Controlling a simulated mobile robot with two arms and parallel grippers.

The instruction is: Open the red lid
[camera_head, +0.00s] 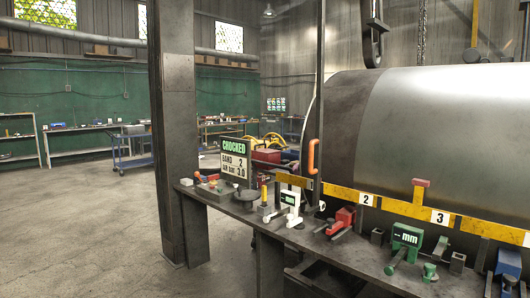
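I cannot make out a clear red lid. Red things in view are a small red block (421,182) on a short post above the yellow strip, a red clamp-like tool (341,220) on the bench, and a red box (266,155) farther back beside the column. I cannot tell whether any of them is a lid. Neither of my grippers is in view.
A dark column (176,130) stands left. Open floor (90,230) lies left.

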